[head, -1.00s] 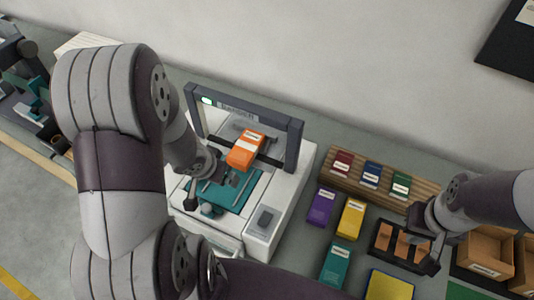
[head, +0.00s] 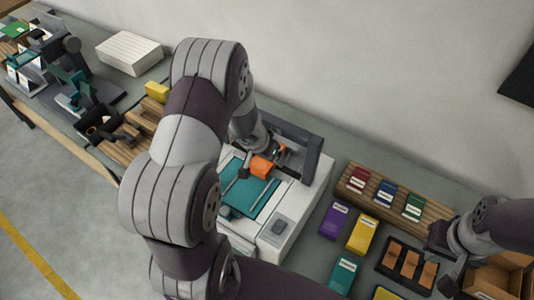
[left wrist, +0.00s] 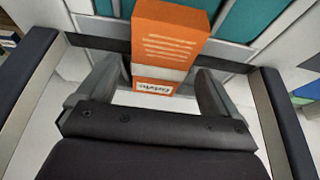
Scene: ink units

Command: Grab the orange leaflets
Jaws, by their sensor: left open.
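The orange leaflets show as an orange block with a white label (head: 262,166), at the machine's frame above its teal bed. My left gripper (left wrist: 158,75) is open. In the left wrist view the orange block (left wrist: 168,35) stands between the two fingers, with a visible gap on each side. Its labelled end faces the palm. In the head view my left arm and wrist hide part of the machine and the gripper's fingers. My right gripper (head: 449,272) is at the lower right, by the dark tray, away from the orange block; its jaw state is unclear.
The white machine (head: 283,228) has a dark upright frame (head: 311,155) close around my left gripper. To its right are purple (head: 334,219), yellow (head: 362,234) and teal (head: 342,272) packs, a wooden rack (head: 436,211) and a dark tray (head: 384,262). A cardboard box (head: 487,281) is far right.

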